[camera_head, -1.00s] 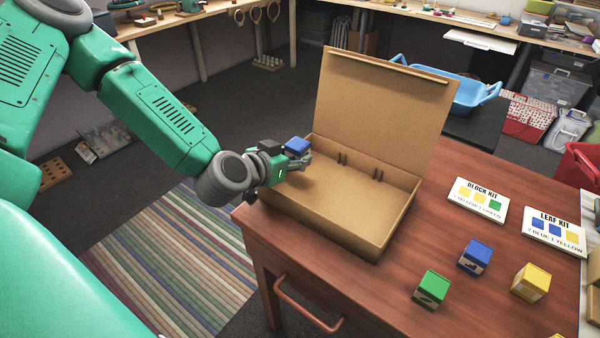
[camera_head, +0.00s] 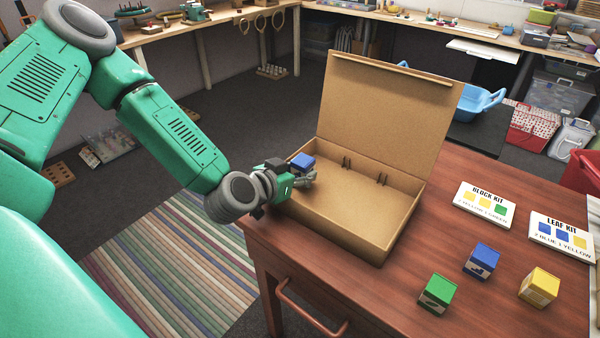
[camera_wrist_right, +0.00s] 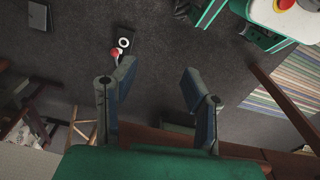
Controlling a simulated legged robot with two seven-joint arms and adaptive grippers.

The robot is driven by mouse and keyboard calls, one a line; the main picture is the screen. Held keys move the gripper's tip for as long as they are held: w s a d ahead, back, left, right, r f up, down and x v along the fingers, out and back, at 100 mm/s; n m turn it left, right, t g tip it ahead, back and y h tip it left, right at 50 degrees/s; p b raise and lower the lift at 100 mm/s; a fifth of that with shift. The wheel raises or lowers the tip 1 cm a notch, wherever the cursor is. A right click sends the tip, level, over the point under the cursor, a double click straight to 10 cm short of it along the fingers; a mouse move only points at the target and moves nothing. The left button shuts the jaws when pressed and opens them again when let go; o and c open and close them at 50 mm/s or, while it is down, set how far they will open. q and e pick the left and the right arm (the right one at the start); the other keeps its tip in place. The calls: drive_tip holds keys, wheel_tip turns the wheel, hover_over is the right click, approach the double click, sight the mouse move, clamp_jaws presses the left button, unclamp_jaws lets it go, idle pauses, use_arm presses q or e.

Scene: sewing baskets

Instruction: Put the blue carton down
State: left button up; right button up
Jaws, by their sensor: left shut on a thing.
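My left gripper (camera_head: 306,178) is shut on a small blue carton (camera_head: 302,162) at the left side of the open cardboard box (camera_head: 345,215). The carton shows above the fingers, over the box's near-left part; I cannot tell whether it touches the box floor. A second blue carton (camera_head: 482,260) stands on the table, between a green carton (camera_head: 437,293) and a yellow carton (camera_head: 539,287). In the right wrist view my right gripper (camera_wrist_right: 158,85) has its two fingers wide apart with nothing between them, above the dark floor.
The box lid (camera_head: 385,110) stands up at the back. The block kit card (camera_head: 484,203) and leaf kit card (camera_head: 562,236) lie on the right of the wooden table (camera_head: 400,285). A blue basket (camera_head: 478,103) is behind. The rest of the box floor looks empty.

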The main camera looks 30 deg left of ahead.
use_arm(q)
drive_tip(key=o, duration=1)
drive_tip(key=shift+s+a+f, duration=0.15)
drive_tip(key=shift+s+f, duration=0.2)
drive_tip(key=shift+f, duration=0.45)
drive_tip(key=shift+w+r+p, duration=0.1)
drive_tip(key=shift+r+p, duration=0.25)
drive_tip(key=shift+r, duration=0.2)
drive_tip(key=shift+s+r+g, duration=0.1)
drive_tip(key=shift+s+g, duration=0.2)
drive_tip(key=shift+s, duration=0.05)
drive_tip(key=p+v, duration=0.2)
drive_tip(key=v, duration=0.6)
drive_tip(key=shift+s+a+r, duration=0.1)
drive_tip(key=shift+a+r, duration=0.05)
drive_tip(key=shift+r, duration=0.15)
drive_tip(key=s+p, duration=0.1)
drive_tip(key=p, duration=0.2)
drive_tip(key=shift+s+r, duration=0.1)
drive_tip(key=shift+r, duration=0.3)
drive_tip(key=shift+s+r+p, duration=0.1)
drive_tip(key=shift+s+p, duration=0.5)
drive_tip(key=shift+p, duration=0.1)
